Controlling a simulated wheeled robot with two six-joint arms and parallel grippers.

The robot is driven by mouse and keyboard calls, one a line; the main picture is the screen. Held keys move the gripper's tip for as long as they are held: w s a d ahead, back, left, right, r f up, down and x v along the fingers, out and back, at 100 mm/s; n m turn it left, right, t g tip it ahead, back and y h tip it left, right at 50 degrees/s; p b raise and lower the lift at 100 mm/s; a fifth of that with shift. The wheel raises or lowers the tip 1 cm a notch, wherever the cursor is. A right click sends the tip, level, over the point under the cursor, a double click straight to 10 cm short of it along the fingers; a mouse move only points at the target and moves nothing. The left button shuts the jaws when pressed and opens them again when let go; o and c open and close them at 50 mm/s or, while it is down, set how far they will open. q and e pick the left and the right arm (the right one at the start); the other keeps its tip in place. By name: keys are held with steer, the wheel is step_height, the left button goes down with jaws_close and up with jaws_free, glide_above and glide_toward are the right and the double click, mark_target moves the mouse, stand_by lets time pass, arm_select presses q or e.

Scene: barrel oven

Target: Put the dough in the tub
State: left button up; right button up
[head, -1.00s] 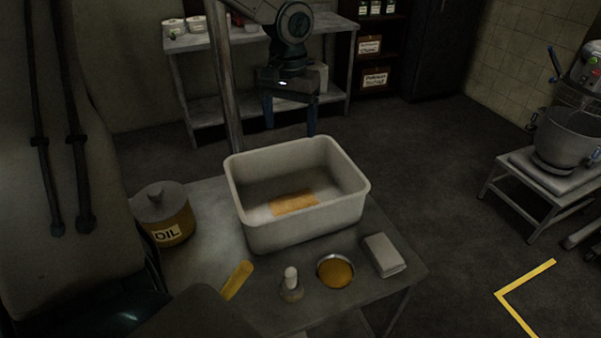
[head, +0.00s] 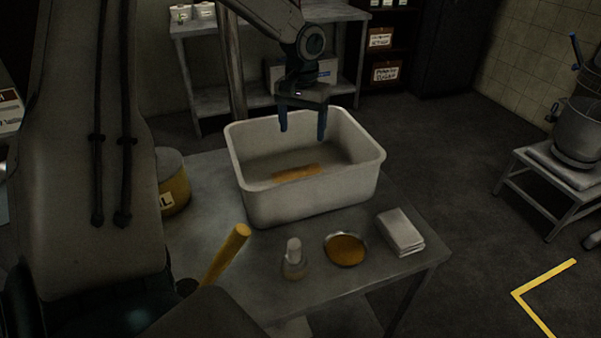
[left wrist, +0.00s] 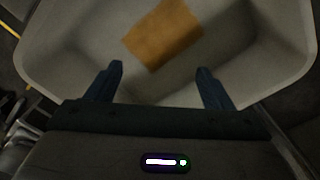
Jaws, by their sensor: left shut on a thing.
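The tub (head: 310,201) is a pale, open, rectangular container on the near table. A flat orange-brown piece (head: 297,172) lies on its floor; I cannot tell whether this is the dough. The piece also shows in the left wrist view (left wrist: 162,36), beyond my fingertips and apart from them. My left gripper (head: 302,135) points down over the far side of the tub. Its blue fingers are spread, and I see nothing between them in the head view or the left wrist view (left wrist: 158,72). My right gripper is not in view.
A yellow oil pot (head: 173,188), a yellow stick (head: 226,255), a small bottle (head: 294,262), a round dish of orange stuff (head: 346,249) and a folded cloth (head: 400,230) surround the tub. A mixer bowl (head: 580,132) stands at right. Open floor lies between.

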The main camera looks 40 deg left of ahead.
mark_target(302, 164)
arm_select(q)
steer(key=shift+w+a+f+b, duration=0.15)
steer(key=shift+w+f+b, duration=0.1)
steer(key=shift+f, duration=0.3)
steer(key=shift+w+a+f+b, duration=0.15)
steer(key=shift+f+b, duration=0.1)
steer(key=shift+f, duration=0.65)
step_height(302, 164, down, 5)
steer(key=shift+r, duration=0.1)
steer(key=shift+s+f, duration=0.1)
steer(key=shift+f, duration=2.2)
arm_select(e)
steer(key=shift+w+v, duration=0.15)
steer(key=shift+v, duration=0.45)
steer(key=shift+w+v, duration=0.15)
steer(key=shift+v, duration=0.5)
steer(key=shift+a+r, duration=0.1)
